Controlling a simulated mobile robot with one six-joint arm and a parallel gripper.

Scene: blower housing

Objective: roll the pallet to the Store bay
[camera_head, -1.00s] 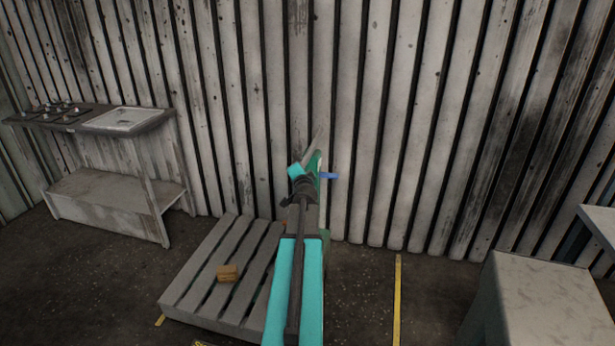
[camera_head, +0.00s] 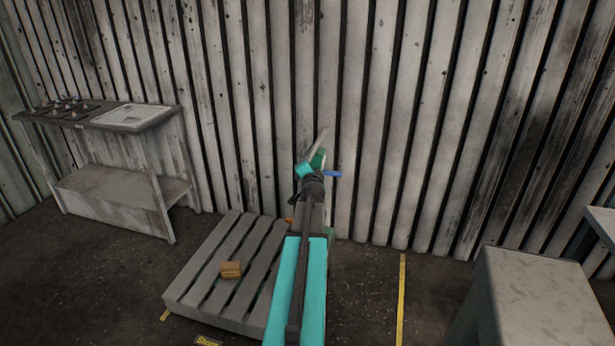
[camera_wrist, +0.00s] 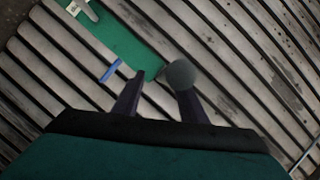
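The pallet (camera_head: 190,292) is a flat grey slatted platform on the floor, left of my arm in the head view. A small brown block (camera_head: 231,270) rests on its slats. My arm covers the pallet's right edge. My gripper (camera_wrist: 159,80) shows two dark fingers standing apart in the wrist view. A grey round knob (camera_wrist: 180,74) overlaps the right fingertip, and I cannot tell if they touch. A green panel (camera_wrist: 125,38) and a blue bar (camera_wrist: 110,70) lie beyond the fingers. No bay label is readable.
A worn bench (camera_head: 118,190) stands against the corrugated wall (camera_head: 400,100) at left. A grey block-like table (camera_head: 535,300) stands at front right. A yellow floor line (camera_head: 401,300) runs right of my arm, with open floor around it. A yellow marking (camera_head: 208,342) lies before the pallet.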

